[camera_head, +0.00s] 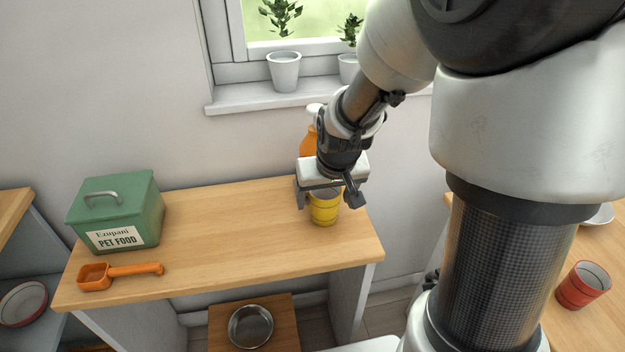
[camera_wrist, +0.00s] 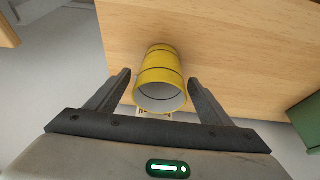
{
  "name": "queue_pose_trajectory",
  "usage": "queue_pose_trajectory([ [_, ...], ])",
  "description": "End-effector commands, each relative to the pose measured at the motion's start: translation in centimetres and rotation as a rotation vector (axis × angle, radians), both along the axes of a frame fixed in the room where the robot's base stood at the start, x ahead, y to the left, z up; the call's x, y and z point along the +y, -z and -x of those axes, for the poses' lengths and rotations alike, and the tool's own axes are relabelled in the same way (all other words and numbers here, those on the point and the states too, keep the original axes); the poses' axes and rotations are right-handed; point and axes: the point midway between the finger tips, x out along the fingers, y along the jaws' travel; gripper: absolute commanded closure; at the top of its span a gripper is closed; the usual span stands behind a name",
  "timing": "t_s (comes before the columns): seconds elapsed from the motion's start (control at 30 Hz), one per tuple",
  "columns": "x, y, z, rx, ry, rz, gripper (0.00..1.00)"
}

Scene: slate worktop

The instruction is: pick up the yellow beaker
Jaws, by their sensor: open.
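The yellow beaker (camera_head: 325,209) stands on the wooden table near its right end in the head view. In the wrist view the yellow beaker (camera_wrist: 161,75) shows its open white mouth facing the camera and dark rings around its side. My gripper (camera_head: 328,200) is at the beaker, partly covering its upper part in the head view. In the wrist view my gripper (camera_wrist: 158,82) is open, with one finger on each side of the beaker and a gap visible on both sides.
An orange spray bottle (camera_head: 308,140) stands behind my gripper. A green pet food box (camera_head: 118,212) and an orange scoop (camera_head: 120,273) are at the table's left. The table (camera_head: 230,245) is clear between them and the beaker. A red beaker (camera_head: 582,285) stands on another surface at right.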

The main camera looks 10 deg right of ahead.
Motion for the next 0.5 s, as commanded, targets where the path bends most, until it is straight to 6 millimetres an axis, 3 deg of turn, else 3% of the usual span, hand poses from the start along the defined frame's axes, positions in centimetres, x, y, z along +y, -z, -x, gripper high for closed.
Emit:
queue_pose_trajectory([
  [0.07,0.01,-0.03,0.01,0.0,0.0,0.0,0.3],
  [0.3,0.01,-0.03,0.03,0.0,0.0,0.0,0.7],
  [0.37,0.01,-0.05,0.02,0.0,0.0,0.0,0.76],
  [0.5,0.01,-0.05,0.02,0.0,0.0,0.0,0.76],
])
